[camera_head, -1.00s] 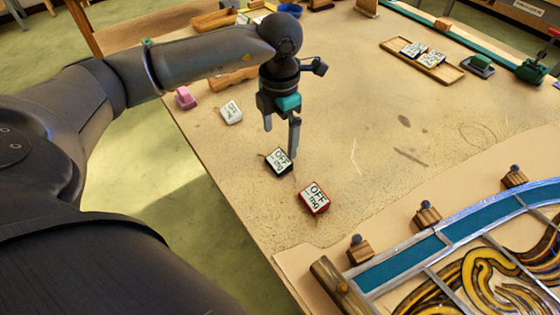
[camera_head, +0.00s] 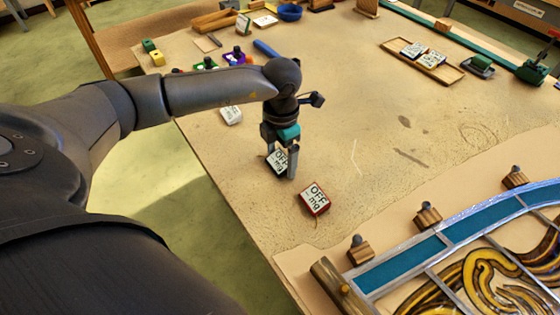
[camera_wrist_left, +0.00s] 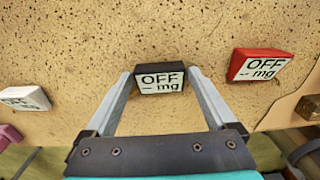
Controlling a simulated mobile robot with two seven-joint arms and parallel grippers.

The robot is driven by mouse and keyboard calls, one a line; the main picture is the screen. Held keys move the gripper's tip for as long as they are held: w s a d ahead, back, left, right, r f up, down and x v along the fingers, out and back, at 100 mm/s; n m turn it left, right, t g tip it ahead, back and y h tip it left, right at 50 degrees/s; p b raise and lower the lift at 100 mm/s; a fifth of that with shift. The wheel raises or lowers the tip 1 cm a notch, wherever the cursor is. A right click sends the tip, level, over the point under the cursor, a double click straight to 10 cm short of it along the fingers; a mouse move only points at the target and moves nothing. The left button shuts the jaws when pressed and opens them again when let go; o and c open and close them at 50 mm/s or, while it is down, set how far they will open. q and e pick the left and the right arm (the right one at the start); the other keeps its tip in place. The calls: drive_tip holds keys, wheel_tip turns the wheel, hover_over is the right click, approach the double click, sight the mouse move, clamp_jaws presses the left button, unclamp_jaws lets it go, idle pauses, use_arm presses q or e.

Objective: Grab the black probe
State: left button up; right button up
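The black probe (camera_head: 277,161) is a small black block with a white face reading "OFF" and "mg", lying on the tan table. My left gripper (camera_head: 281,166) points down over it, with its fingers on either side. In the left wrist view the black probe (camera_wrist_left: 160,80) sits between the two open fingertips (camera_wrist_left: 160,73), with a narrow gap showing at each side. My right gripper is not in view.
A red block with a similar face (camera_head: 314,198) lies close by to the right; a white one (camera_head: 231,115) lies to the left. The leaded panel (camera_head: 480,265) with wooden blocks along its edge fills the lower right. The table's middle is clear.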

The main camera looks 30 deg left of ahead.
use_arm(q)
drive_tip(key=c, duration=1.1)
drive_tip(key=shift+r, duration=0.1)
